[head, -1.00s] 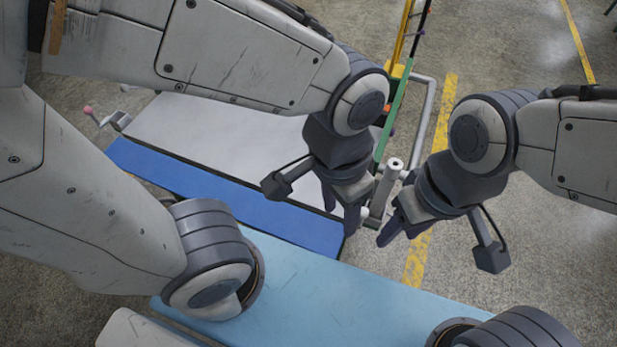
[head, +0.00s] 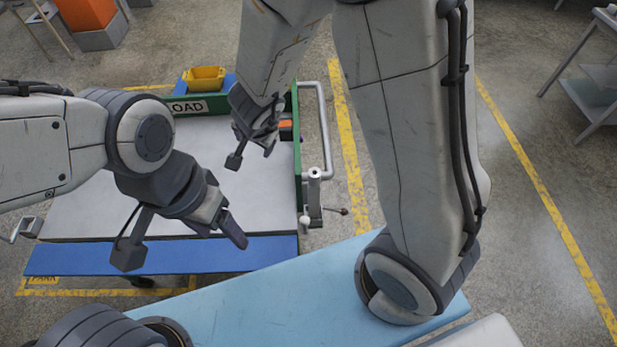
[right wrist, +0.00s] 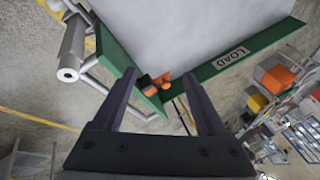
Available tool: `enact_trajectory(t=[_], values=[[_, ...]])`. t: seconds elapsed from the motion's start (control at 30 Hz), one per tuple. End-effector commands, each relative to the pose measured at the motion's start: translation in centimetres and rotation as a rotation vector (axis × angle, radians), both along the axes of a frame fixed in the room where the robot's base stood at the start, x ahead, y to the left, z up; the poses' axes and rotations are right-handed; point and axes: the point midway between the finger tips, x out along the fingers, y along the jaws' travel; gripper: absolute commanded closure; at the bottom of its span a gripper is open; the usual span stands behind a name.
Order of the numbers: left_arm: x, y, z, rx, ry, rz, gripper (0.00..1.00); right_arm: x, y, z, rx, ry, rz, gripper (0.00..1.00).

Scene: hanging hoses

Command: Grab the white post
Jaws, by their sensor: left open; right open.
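The white post (head: 314,190) stands upright at the right side of the white-topped cart, beside a grey tube rail. In the right wrist view the post (right wrist: 74,48) is at the upper left, outside the fingers, with its round end facing me. My left gripper (head: 230,222) is open over the cart's front part, left of the post and apart from it. My right gripper (head: 262,140) is open over the cart's far right part, farther back than the post. In the right wrist view, my right gripper (right wrist: 160,95) has no post between its fingers.
The cart top (head: 130,205) has a green frame and a blue front edge (head: 170,257). A small orange object (head: 286,128) is at the frame, near my right gripper. A yellow bin (head: 204,78) is at the back. A light blue surface (head: 270,290) lies in front.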

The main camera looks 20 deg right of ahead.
Motion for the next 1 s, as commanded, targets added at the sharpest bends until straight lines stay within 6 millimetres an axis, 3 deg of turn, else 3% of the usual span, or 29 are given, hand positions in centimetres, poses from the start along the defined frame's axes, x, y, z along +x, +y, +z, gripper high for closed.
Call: enact_trajectory(t=[0.03, 0.1, 0.2, 0.3, 0.5, 0.7, 1.0], values=[[0.0, 0.0, 1.3, 0.0, 0.0, 0.0, 0.31, 0.1, -2.2, -0.5, -0.044, 0.039, -0.131, 0.26], [0.0, 0.0, 2.0, 0.0, 0.0, -0.001, 0.31, -0.6, -4.9, -1.7, -0.106, 0.093, -0.29, 0.26], [0.0, 0.0, 2.7, 0.0, 0.0, -0.002, 0.31, -2.4, -7.8, -3.0, -0.185, 0.174, -0.465, 0.26], [0.0, 0.0, 3.1, 0.0, 0.0, -0.002, 0.31, -4.1, -9.4, -3.7, -0.239, 0.239, -0.579, 0.26], [0.0, 0.0, 2.6, 0.0, 0.0, -0.002, 0.31, -5.5, -10.9, -5.7, -0.279, 0.292, -0.659, 0.26], [0.0, 0.0, 1.7, 0.0, 0.0, -0.003, 0.31, -5.2, -12.0, -8.5, -0.276, 0.291, -0.658, 0.26], [0.0, 0.0, 1.0, 0.0, 0.0, -0.003, 0.31, -4.9, -13.0, -11.2, -0.275, 0.291, -0.656, 0.26]])
